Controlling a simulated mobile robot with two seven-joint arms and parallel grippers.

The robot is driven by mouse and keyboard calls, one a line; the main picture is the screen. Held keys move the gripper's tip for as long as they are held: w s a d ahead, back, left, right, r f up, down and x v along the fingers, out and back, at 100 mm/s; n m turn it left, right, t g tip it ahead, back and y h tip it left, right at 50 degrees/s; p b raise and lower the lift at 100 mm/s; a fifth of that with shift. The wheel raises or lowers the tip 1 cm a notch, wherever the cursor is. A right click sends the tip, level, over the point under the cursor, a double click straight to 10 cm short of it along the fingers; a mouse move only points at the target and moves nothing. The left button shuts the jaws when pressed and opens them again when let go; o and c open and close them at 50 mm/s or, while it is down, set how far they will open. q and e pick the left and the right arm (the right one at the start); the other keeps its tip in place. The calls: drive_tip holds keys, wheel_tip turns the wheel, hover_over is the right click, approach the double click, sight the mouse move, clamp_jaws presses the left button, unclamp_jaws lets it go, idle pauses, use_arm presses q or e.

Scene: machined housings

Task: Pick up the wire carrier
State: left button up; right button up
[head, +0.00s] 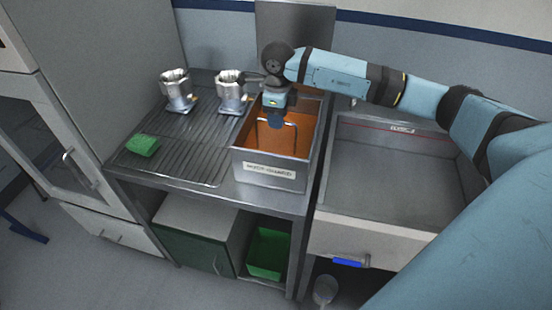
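A metal tank (270,172) with a label on its front holds an orange-brown liquid or lining. A thin dark wire frame (296,140), which looks like the wire carrier's handle, stands up inside the tank. Any lower part of the carrier is hidden. My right gripper (275,121) points down over the tank, at the top of the wire frame. Its fingers are small and dark here, and I cannot tell whether they are open, shut or touching the wire. My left gripper is out of view.
Two machined metal housings (178,92) (231,94) stand on the ribbed drainboard (190,145) left of the tank. A green sponge-like block (142,145) lies near its front left. An empty sink basin (390,170) is to the right. A green bin (266,254) sits below.

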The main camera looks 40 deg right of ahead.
drive_tip(key=f, duration=0.2)
drive_tip(key=f+p, duration=0.1)
drive_tip(key=f, duration=0.1)
drive_tip(key=shift+w+a+f, duration=0.1)
drive_tip(key=shift+w, duration=0.1)
clamp_jaws()
drive_tip(key=shift+r, duration=0.2)
